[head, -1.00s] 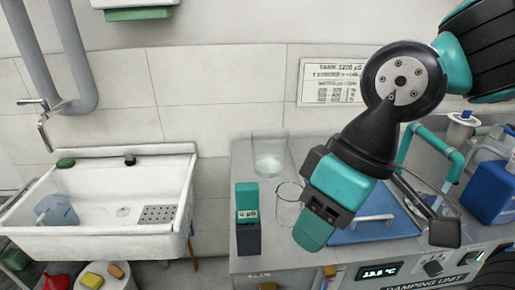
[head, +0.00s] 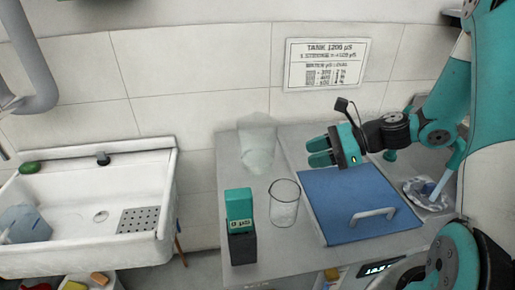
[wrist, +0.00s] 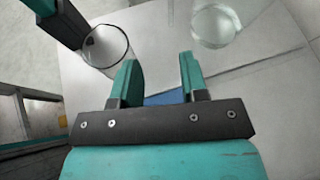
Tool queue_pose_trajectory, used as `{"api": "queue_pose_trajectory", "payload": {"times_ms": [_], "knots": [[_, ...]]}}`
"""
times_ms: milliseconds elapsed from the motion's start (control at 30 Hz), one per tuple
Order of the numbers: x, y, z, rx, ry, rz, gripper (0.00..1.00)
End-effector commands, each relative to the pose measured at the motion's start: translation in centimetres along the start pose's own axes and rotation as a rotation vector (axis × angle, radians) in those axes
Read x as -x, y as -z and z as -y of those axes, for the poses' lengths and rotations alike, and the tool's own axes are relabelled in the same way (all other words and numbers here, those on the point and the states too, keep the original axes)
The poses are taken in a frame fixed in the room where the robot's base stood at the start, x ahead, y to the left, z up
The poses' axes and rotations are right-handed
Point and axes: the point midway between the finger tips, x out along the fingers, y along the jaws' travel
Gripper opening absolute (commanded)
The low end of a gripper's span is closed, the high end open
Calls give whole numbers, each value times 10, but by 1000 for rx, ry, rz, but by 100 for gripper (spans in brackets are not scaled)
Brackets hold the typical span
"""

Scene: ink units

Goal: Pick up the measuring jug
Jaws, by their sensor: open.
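Two clear vessels stand on the grey bench. A tall cloudy one (head: 257,150) is at the back, and a glass beaker-like one with a dark rim (head: 284,210) is nearer. I cannot tell for sure which is the measuring jug. My gripper (head: 318,152) is open and empty, above the bench, to the right of both, pointing left. In the wrist view my fingertips (wrist: 158,62) are apart with nothing between them. The rimmed vessel (wrist: 108,48) shows left of them and the other clear vessel (wrist: 215,25) upper right.
A teal and black box (head: 241,228) stands left of the rimmed vessel. A blue panel with a handle (head: 350,205) lies on the bench to the right. A white sink (head: 150,190), holding a bluish translucent container (head: 25,228), is at left.

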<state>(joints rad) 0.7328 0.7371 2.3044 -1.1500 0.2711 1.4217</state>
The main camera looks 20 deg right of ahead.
Motion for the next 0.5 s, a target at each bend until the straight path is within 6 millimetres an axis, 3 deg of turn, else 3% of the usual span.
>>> {"api": "queue_pose_trajectory", "payload": {"times_ms": [167, 500], "knots": [[1, 13, 9, -120, 55, 37, 40], [-73, 10, 12, -119, 50, 36, 40]]}}
